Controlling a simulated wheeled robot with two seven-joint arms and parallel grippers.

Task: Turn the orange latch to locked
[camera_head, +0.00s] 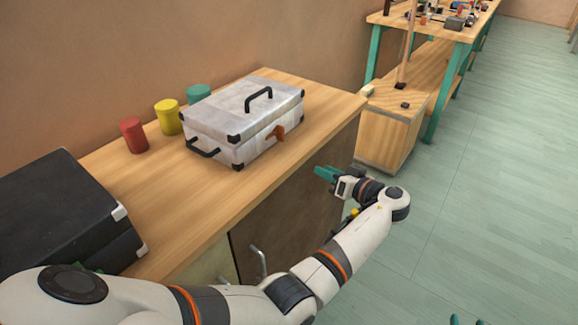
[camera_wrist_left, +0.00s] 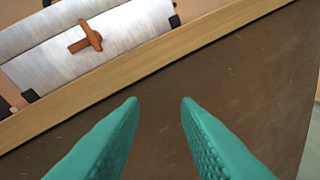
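The orange latch (camera_head: 277,132) is on the front face of a silver case (camera_head: 232,110) with black corners and handles. In the left wrist view the latch (camera_wrist_left: 88,38) is at the upper left, its longer arm slanting across the silver face (camera_wrist_left: 125,35). My left gripper (camera_head: 326,173) is in front of the cabinet, to the right of the latch and apart from it. In the left wrist view its teal fingers (camera_wrist_left: 160,102) are spread with nothing between them. Only the teal fingertips of my right gripper (camera_head: 467,321) show at the bottom edge, apart from each other.
The case stands on a wooden cabinet top (camera_head: 310,100). Red (camera_head: 133,135), yellow (camera_head: 167,117) and green (camera_head: 198,93) cylinders stand behind it. A black case (camera_head: 60,215) is at the left. The cabinet's front edge lies between my left gripper and the latch.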

